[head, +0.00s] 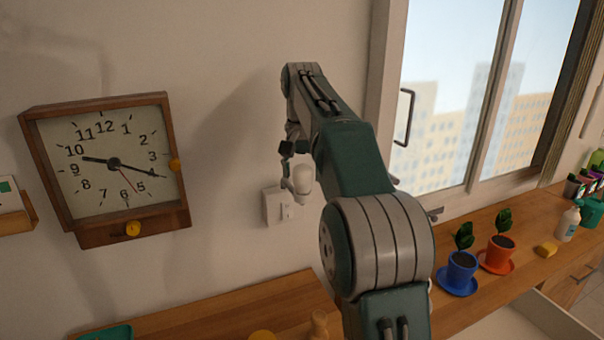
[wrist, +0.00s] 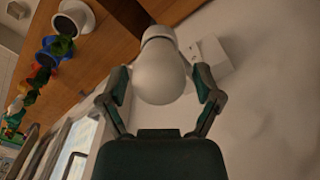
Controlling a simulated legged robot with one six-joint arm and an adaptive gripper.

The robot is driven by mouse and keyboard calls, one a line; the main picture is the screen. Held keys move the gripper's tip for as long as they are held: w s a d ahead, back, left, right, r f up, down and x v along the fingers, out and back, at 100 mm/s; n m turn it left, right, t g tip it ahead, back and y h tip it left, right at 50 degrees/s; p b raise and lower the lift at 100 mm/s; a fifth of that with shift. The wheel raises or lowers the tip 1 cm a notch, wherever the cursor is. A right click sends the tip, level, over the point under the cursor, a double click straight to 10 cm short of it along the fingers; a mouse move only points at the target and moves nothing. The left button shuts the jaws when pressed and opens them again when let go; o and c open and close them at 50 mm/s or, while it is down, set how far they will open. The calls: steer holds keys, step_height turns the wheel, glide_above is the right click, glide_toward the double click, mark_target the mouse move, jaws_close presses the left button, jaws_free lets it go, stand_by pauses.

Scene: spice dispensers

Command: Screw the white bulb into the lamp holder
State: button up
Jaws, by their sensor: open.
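The white bulb (head: 302,178) is in front of the wall, beside the white wall switch in the head view. In the wrist view the bulb (wrist: 160,75) fills the space between the fingers, its round end toward my palm and its narrower white end pointing away. My gripper (head: 292,152) is at the bulb. In the wrist view the fingers of my gripper (wrist: 161,88) stand spread on either side of the bulb, with no clear grip on it. I cannot make out a separate lamp holder; whether the bulb's far end sits in one is unclear.
A white switch plate (head: 278,207) is on the wall close behind. A wooden clock (head: 110,165) hangs at the left. Blue (head: 461,272) and red (head: 497,254) plant pots stand on the wooden counter (head: 225,308) at the right. A white pot-like thing (wrist: 75,18) shows in the wrist view.

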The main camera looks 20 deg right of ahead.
steer(key=c, duration=1.1)
steer(key=m, duration=0.5)
steer(key=shift+f, duration=0.1)
steer(key=m, duration=0.6)
steer(key=shift+f, duration=0.1)
steer(key=o, duration=1.3)
steer(key=shift+o, duration=0.2)
